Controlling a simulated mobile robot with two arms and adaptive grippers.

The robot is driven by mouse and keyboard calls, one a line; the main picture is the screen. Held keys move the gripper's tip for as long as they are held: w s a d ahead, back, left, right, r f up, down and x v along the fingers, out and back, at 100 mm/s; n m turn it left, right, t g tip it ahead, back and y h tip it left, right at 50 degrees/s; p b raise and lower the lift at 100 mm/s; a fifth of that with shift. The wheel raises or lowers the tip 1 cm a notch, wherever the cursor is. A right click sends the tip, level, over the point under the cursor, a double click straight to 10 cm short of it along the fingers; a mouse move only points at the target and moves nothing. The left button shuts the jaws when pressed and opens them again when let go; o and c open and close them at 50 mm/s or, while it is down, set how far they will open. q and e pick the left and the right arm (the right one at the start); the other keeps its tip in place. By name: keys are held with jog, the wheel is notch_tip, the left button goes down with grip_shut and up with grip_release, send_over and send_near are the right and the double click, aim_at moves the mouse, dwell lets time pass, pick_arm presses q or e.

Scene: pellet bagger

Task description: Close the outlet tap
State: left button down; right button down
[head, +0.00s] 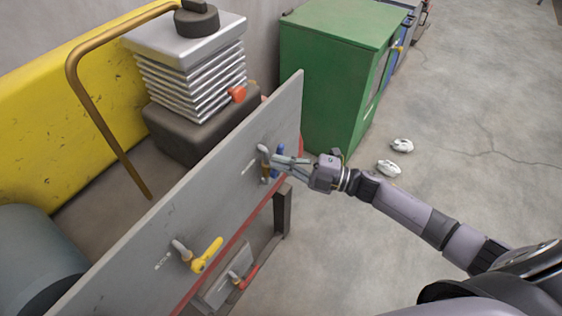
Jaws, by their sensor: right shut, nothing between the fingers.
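A grey upright panel carries several taps. One tap (265,168), with a grey pipe stub and an orange-brown part, sits near the panel's far end beside a blue handle (281,149). A yellow-handled tap (207,255) sits on the nearer part of the panel, with its handle slanting. A red-handled tap (248,277) is lower down. The labels are too small to read, so I cannot tell which is the outlet tap. My right gripper (284,160) is shut and empty, at the far tap and partly covering it. Whether it touches is unclear. My left gripper is not in view.
The grey panel (225,185) has a red stripe along its lower edge. Behind it stand a ribbed metal unit (190,75), a bent brown pipe (97,110) and a yellow wall (40,90). A green cabinet (325,75) stands beyond. Two whitish lumps (388,168) lie on open floor.

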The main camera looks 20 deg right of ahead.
jog(key=shift+w+d+m, duration=0.15)
jog(key=shift+m, duration=0.25)
jog(key=m+b, duration=0.1)
jog(key=w+d+m+t, duration=0.1)
jog(key=m, duration=0.1)
jog(key=shift+w+d+f+m+b, duration=0.1)
jog(key=shift+d+f+m+b, duration=0.1)
jog(key=shift+d+m+b, duration=0.15)
jog(key=shift+w+d+f+m+t+h+b, duration=0.45)
jog(key=shift+d+f+m+t, duration=0.35)
jog(key=shift+m, duration=1.5)
jog(key=shift+w+d+f+m+t+h+b, duration=0.45)
jog(key=shift+m+t, duration=0.55)
jog(key=shift+m, duration=1.25)
jog(key=shift+w+d+f+m+t+h+b, duration=0.4)
jog(key=shift+f+m+t, duration=0.4)
jog(key=shift+m, duration=1.5)
jog(key=shift+w+d+r, duration=0.1)
jog(key=shift+d+r, duration=0.05)
jog(key=shift+r, duration=0.1)
